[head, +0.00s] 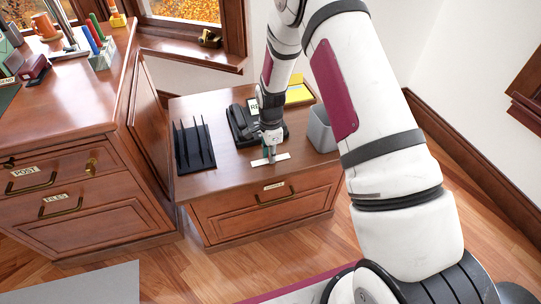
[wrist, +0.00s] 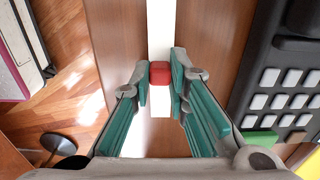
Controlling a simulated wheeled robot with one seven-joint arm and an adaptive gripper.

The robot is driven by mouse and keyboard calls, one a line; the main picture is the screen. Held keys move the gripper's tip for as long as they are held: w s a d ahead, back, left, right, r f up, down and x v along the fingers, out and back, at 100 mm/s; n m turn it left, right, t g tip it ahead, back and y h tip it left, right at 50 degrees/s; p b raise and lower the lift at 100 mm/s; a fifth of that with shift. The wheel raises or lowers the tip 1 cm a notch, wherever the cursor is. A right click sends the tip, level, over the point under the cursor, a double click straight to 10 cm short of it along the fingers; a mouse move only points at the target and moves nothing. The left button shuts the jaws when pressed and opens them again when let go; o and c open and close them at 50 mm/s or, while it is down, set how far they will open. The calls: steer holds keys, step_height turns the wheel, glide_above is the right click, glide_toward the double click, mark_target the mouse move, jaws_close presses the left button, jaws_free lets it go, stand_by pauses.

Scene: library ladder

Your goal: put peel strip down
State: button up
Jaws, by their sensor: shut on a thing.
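The peel strip is a long white strip (wrist: 160,30) with a red block (wrist: 160,72) on it in the wrist view. My gripper (wrist: 161,76) is shut on the red block, with one teal finger pad on each side. In the head view the white strip (head: 282,157) shows at the fingertips of my gripper (head: 270,156), over the top of the low wooden cabinet (head: 225,172) near its front edge. I cannot tell whether the strip touches the cabinet top. The red block is hidden in the head view.
A black desk phone (head: 240,125) stands close behind my gripper. A black slotted rack (head: 194,145) is at left, a grey bin (head: 321,130) at right, and a yellow item (head: 299,92) behind. Bare wood (head: 228,165) lies left of the strip.

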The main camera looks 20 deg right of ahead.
steer(key=o, duration=0.7)
steer(key=shift+f, duration=0.1)
step_height(320, 180, up, 13)
steer(key=p, duration=0.3)
steer(key=shift+f, duration=0.2)
